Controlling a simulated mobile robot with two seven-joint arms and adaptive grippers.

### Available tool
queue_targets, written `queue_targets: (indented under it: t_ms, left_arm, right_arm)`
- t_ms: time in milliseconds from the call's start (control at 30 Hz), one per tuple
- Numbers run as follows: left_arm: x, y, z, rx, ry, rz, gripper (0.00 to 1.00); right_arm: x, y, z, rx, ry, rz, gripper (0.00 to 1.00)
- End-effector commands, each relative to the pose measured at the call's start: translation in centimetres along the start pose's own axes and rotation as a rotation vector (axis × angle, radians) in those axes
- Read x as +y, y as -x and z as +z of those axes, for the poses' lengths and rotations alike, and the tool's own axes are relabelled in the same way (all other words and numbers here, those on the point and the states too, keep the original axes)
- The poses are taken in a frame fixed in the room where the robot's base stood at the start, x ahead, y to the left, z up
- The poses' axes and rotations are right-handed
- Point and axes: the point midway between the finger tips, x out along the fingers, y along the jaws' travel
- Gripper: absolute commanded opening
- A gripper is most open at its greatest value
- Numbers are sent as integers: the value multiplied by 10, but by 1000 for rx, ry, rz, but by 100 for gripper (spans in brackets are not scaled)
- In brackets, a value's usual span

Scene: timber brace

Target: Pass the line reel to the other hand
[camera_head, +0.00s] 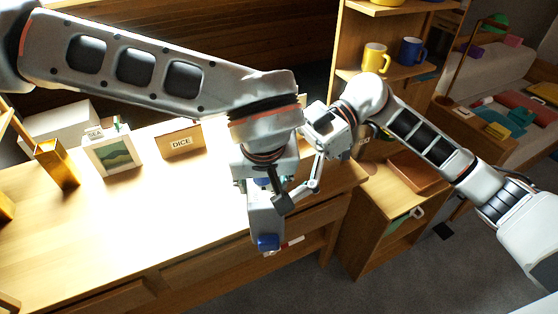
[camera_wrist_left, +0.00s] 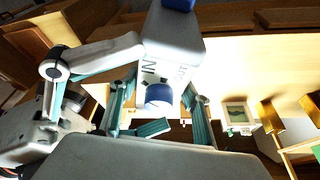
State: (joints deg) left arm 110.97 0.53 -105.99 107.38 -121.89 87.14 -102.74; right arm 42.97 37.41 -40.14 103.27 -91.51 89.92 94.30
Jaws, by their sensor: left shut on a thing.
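The line reel (camera_head: 262,214) is a pale grey body with blue ends. It hangs below my left gripper (camera_head: 262,182) in the head view. In the left wrist view the reel (camera_wrist_left: 172,45) shows part of its lettering and a blue knob, between the teal fingers. My left gripper is shut on it. My right gripper (camera_head: 298,194) comes in from the right, close beside the reel. Its fingers look spread in the left wrist view, one near the reel's side; whether it touches the reel cannot be told.
The wooden desk (camera_head: 120,230) below holds a picture frame (camera_head: 113,152), a DICE box (camera_head: 180,141) and a gold-coloured holder (camera_head: 56,164). A shelf with a yellow mug (camera_head: 375,58) and a blue mug (camera_head: 411,51) stands behind. Open floor lies at the front right.

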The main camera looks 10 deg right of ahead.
Motion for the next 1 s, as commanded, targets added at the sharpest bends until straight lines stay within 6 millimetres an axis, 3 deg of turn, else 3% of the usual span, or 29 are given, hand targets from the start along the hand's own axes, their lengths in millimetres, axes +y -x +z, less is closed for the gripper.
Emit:
queue_targets:
  t_ms: [333, 633, 700, 833, 867, 1000]
  left_arm:
    - [0, 0, 0, 1, 0, 1, 15]
    - [2, 2, 0, 2, -1, 5, 15]
    - [3, 2, 0, 1, -4, 8, 15]
    - [4, 3, 2, 0, -11, 10, 15]
    - [5, 3, 3, 0, -13, 10, 15]
    - [3, 2, 2, -1, -10, 7, 16]
  right_arm:
    - [0, -3, 0, 0, 1, 0, 97]
    - [1, -3, 2, -3, 1, 3, 20]
    - [2, -3, 2, -4, 1, 6, 18]
    - [3, -3, 3, -4, -2, 8, 17]
    - [3, -3, 3, -4, -3, 8, 52]
    - [3, -3, 4, -6, -3, 8, 88]
